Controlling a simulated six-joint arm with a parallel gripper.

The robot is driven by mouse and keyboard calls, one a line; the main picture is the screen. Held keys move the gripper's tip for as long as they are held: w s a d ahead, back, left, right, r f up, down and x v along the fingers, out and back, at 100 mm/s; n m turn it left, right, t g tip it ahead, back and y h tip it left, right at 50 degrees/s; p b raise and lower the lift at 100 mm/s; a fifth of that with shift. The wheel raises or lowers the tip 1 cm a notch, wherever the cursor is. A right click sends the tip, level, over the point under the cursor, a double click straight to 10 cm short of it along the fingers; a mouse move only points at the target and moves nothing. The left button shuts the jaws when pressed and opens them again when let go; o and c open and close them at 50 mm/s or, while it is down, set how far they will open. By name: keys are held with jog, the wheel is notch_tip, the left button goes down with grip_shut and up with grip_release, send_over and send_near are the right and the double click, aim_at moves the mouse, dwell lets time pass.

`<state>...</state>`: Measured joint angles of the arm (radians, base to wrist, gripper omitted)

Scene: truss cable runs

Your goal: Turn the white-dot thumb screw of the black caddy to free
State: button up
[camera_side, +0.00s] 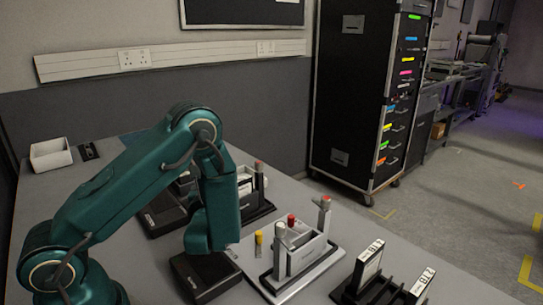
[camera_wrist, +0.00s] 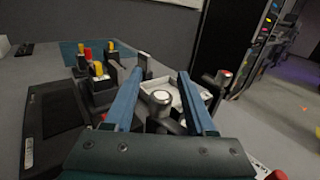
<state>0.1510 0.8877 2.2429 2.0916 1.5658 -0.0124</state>
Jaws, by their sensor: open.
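In the wrist view, a grey knob with a pale, whitish top (camera_wrist: 160,97) stands between the two blue fingers of my gripper (camera_wrist: 160,85). The fingers are apart, with nothing clamped between them. A pale tray (camera_wrist: 185,93) lies just behind the knob. In the side view, a black-based caddy (camera_side: 264,211) with a white box and a red-topped post stands behind a silver-grey caddy (camera_side: 312,262). The silver-grey one carries a pale-topped post (camera_side: 280,230) and red-topped parts. I cannot tell which caddy the knob between my fingers belongs to. My fingertips are hidden in the side view.
A flat black device (camera_side: 205,277) lies below my wrist, and another sits farther back. A black rack with upright labelled cards (camera_side: 368,268) stands at the front right. The wrist view shows yellow and red knobs (camera_wrist: 98,68) at left.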

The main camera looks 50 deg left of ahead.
jog(key=s+d+n+g+y, duration=0.3)
jog(key=d+n+g, duration=0.1)
jog(key=g, duration=0.1)
jog(key=s+a+r+n+g+h, duration=0.1)
jog(key=s+a+r+n+g, duration=0.2)
jog(key=s+r+n+g, duration=0.25)
jog(key=s+d+n+g+h, duration=0.1)
jog(key=s+d+n+h, duration=0.1)
jog(key=s+n+h, duration=0.4)
jog(key=s+d+n+t+h, duration=0.1)
jog(key=d+n+t+h, duration=0.4)
jog(key=d, duration=1.2)
jog(key=shift+s+f+n+h, duration=0.25)
jog(key=shift+f+n+h, duration=0.1)
jog(key=shift+n+h, duration=2.1)
jog(key=shift+t, duration=0.25)
